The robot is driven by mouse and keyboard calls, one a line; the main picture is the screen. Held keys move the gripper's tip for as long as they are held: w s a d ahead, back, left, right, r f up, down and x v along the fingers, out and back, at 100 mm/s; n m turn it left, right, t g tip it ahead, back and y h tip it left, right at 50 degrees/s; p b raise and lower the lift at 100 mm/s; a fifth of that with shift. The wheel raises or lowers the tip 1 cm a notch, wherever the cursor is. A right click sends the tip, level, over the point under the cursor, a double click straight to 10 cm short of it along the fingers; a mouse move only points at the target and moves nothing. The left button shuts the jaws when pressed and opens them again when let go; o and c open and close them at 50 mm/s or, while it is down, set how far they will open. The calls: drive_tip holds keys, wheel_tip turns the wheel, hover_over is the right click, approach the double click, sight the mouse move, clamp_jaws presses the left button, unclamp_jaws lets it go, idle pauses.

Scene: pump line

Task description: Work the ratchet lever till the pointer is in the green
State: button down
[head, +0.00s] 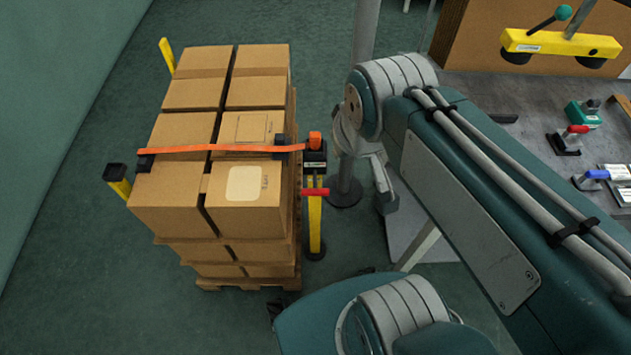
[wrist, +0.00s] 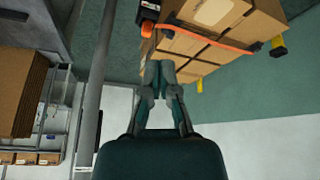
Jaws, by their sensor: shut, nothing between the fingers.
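A stack of cardboard boxes (head: 188,128) on a pallet is crossed by an orange strap (head: 220,147). The strap runs to a dark ratchet unit (head: 316,158) on a yellow post at the stack's right side. A red-handled lever (head: 315,192) sticks out below the unit. A pointer and green zone are too small to make out. In the wrist view my gripper (wrist: 161,68) is shut and empty, its fingertips in front of the boxes in the picture. The ratchet unit (wrist: 149,10) shows at the top there, apart from the fingers.
A grey pole (head: 362,70) stands right of the stack, close to my arm. Other yellow posts (head: 167,55) stand at the stack's left side. A bench (head: 520,105) with clamps and a yellow lifting beam (head: 560,43) is at the right. The floor left of the stack is clear.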

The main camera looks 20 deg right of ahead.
drive_tip(key=w+n, duration=0.1)
drive_tip(key=w, duration=0.1)
drive_tip(key=n+g, duration=0.7)
drive_tip(key=n, duration=0.4)
hover_over(315, 189)
drive_tip(key=w+d, duration=0.1)
drive_tip(key=w, duration=0.1)
wheel_tip(315, 189, down, 13)
drive_tip(key=shift+w+f+n+y, duration=0.3)
drive_tip(key=shift+w+f+n, duration=0.15)
drive_tip(key=shift+f+n, duration=0.2)
drive_tip(key=shift+f, duration=0.15)
drive_tip(key=s+f, duration=0.1)
drive_tip(key=f, duration=0.8)
drive_tip(key=s+f, duration=0.1)
drive_tip(key=f, duration=0.3)
drive_tip(key=shift+s+a+f, duration=0.3)
drive_tip(key=shift+a, duration=0.1)
drive_tip(key=shift+f, duration=0.1)
